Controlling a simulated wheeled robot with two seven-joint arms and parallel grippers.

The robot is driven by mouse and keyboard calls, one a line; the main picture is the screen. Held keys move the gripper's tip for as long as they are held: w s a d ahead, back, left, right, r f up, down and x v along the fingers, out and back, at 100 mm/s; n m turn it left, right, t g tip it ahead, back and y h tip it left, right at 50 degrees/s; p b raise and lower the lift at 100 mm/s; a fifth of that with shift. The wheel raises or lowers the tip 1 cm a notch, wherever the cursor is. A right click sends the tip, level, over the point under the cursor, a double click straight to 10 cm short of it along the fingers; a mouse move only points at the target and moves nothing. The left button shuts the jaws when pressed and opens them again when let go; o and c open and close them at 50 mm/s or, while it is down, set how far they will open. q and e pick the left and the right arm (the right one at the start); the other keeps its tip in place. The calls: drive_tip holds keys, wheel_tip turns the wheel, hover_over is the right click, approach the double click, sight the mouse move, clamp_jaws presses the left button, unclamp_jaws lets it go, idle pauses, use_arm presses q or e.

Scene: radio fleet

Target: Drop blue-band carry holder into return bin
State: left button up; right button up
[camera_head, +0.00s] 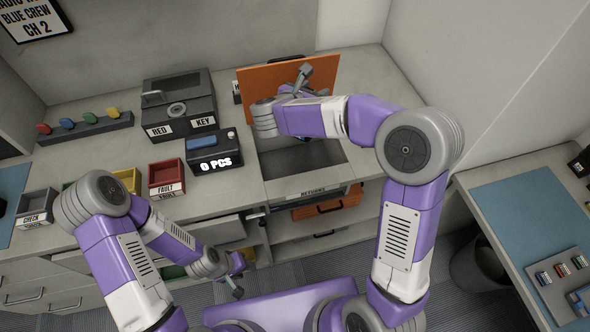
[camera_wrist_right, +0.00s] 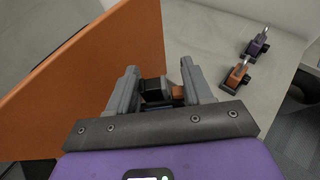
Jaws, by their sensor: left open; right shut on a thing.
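My right gripper (camera_wrist_right: 160,78) is shut on a dark thing (camera_wrist_right: 156,88) with an orange-brown patch, mostly hidden between the fingers; no blue band shows, so I cannot tell what it is. In the head view the right gripper (camera_head: 302,78) is in front of an upright orange panel (camera_head: 252,83), above the return bin (camera_head: 324,184) labelled RETURNS, whose dark top recess is partly hidden by my arm. In the right wrist view a purple-blue and black item (camera_wrist_right: 258,47) and an orange and black one (camera_wrist_right: 236,75) lie on the counter. My left gripper (camera_head: 240,276) is open and low, in front of the counter.
A grey box (camera_head: 180,100) labelled RED KEY, a counter display (camera_head: 212,150) and a red FAULT tray (camera_head: 166,174) stand left of the bin. Drawers below are partly open. A blue mat (camera_head: 530,215) with small items lies on the right table.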

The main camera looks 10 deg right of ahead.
sight(299, 138)
use_arm(q)
wheel_tip(299, 138, down, 7)
drive_tip(key=b, duration=0.6)
drive_tip(key=shift+f, duration=0.15)
use_arm(e)
wheel_tip(299, 138, down, 14)
drive_tip(key=shift+w, duration=0.15)
use_arm(q)
drive_tip(key=shift+w, duration=0.1)
use_arm(e)
drive_tip(key=o, duration=1.5)
drive_tip(key=shift+c, duration=0.2)
drive_tip(key=v, duration=0.7)
drive_tip(key=shift+a+r, duration=0.1)
drive_tip(key=shift+a, duration=0.05)
use_arm(q)
drive_tip(key=shift+r, duration=0.25)
use_arm(e)
drive_tip(key=shift+s, duration=0.2)
